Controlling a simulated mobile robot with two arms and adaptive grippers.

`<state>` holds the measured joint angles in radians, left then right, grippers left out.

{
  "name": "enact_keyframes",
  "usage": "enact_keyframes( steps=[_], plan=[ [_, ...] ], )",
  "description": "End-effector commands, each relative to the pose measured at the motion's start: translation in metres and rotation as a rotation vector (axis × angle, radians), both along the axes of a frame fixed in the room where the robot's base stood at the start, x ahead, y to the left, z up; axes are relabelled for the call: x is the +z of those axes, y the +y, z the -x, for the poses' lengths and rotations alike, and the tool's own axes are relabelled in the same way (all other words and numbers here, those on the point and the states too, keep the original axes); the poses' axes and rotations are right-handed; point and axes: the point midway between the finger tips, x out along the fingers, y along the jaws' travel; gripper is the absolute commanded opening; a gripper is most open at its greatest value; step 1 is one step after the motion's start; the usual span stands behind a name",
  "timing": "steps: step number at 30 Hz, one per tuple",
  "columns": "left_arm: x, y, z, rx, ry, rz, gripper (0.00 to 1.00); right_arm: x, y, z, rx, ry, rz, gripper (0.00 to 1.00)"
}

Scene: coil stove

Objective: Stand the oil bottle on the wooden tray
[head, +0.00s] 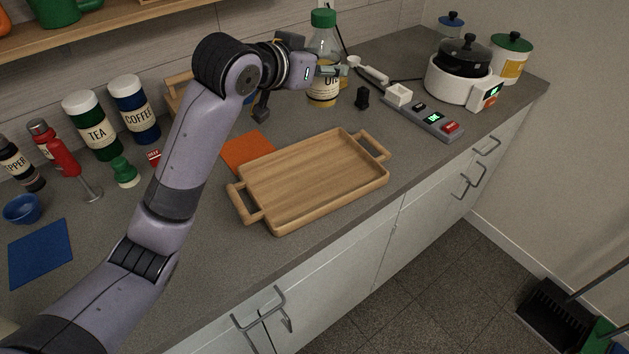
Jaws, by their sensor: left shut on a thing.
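The oil bottle (323,42) is clear with a green cap and a pale label that shows part of a word. It is upright at the back of the counter, behind the far side of the tray. My left gripper (334,71) is shut on the bottle at about mid height, and its fingers hide part of the label. I cannot tell whether the bottle's base touches the counter. The wooden tray (312,180) lies flat and empty near the counter's front edge, with a handle at each end. My right gripper is not in view.
A power strip (432,121) and a white cooker with a black pot (462,57) stand to the right. An orange mat (247,151) lies at the tray's back left. Tea (91,127) and coffee (134,110) canisters stand at the left. A shelf (90,28) overhangs the back left.

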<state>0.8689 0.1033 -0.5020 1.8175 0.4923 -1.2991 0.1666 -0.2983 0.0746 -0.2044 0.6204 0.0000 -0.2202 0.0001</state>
Motion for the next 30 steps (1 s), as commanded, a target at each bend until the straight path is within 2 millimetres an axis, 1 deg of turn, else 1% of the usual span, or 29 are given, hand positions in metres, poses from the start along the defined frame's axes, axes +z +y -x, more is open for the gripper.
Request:
enact_keyframes(
  steps=[2,5,15,18,21,26,30],
  plan=[
    [-0.006,-0.005,-0.004,-0.014,0.000,0.000,0.12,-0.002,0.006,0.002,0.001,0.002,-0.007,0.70],
    [-0.022,-0.007,-0.004,-0.021,0.004,0.000,0.12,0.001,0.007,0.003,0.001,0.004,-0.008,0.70],
    [-0.113,-0.006,-0.003,-0.019,0.005,-0.001,0.12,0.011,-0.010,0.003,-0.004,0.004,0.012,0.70],
    [-0.134,-0.006,-0.003,-0.019,0.004,0.000,0.12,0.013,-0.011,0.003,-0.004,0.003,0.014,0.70],
    [-0.149,-0.007,-0.003,-0.019,0.001,0.000,0.12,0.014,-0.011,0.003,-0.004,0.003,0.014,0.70],
    [-0.161,-0.007,-0.003,-0.018,0.000,0.000,0.12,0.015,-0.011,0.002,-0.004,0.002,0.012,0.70],
    [-0.183,-0.006,-0.003,-0.018,0.003,-0.001,0.12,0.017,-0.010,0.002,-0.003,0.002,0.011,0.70]
  ],
)
